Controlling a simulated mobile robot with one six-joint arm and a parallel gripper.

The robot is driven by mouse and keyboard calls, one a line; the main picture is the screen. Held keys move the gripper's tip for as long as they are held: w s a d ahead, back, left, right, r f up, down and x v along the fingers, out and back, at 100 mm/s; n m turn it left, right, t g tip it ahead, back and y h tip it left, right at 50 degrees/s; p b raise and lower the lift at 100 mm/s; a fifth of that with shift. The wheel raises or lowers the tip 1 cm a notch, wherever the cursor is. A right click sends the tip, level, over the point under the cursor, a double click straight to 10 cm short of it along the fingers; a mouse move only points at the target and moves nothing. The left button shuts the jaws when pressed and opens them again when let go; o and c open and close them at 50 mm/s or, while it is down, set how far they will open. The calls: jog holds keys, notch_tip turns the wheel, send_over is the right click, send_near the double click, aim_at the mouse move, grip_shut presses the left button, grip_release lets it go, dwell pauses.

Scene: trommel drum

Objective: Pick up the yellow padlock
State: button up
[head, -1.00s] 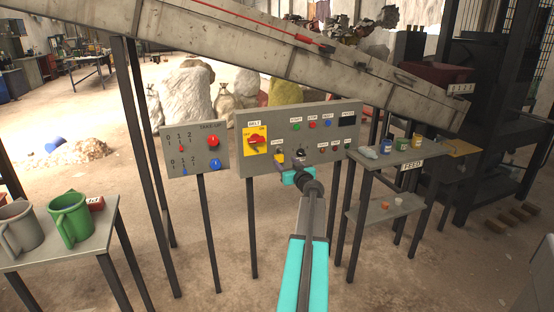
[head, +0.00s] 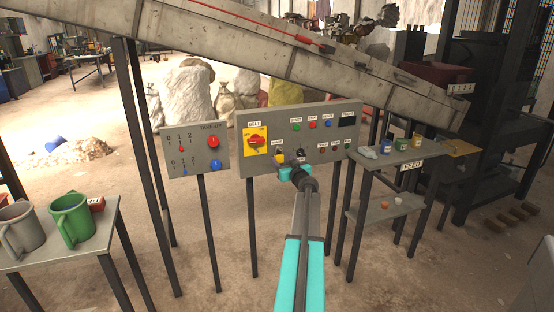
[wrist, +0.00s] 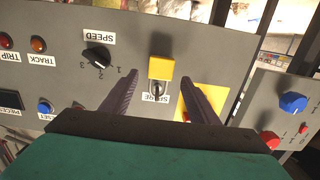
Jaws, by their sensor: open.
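The yellow padlock (wrist: 161,68) hangs on the grey control panel (wrist: 185,35), by the SPARE label. Its shackle shows beside its body in the wrist view. In the head view it is a small yellow patch (head: 280,158) low on the panel, just beyond my gripper (head: 289,171). In the wrist view my gripper (wrist: 160,79) is open and empty, with one dark finger on each side of the padlock's line. I see gaps between the fingers and the padlock. I cannot tell how far its tips are from the panel.
Near the padlock are a black SPEED knob (wrist: 96,58) and a yellow plate with a red BELT switch (head: 256,141). A smaller panel (head: 196,150) stands at left. A shelf with small bottles (head: 415,150) stands at right. A sloping conveyor (head: 290,60) passes above.

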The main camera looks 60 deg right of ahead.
aim_at(279, 154)
jog(key=shift+x, duration=1.45)
jog(key=c, duration=1.2)
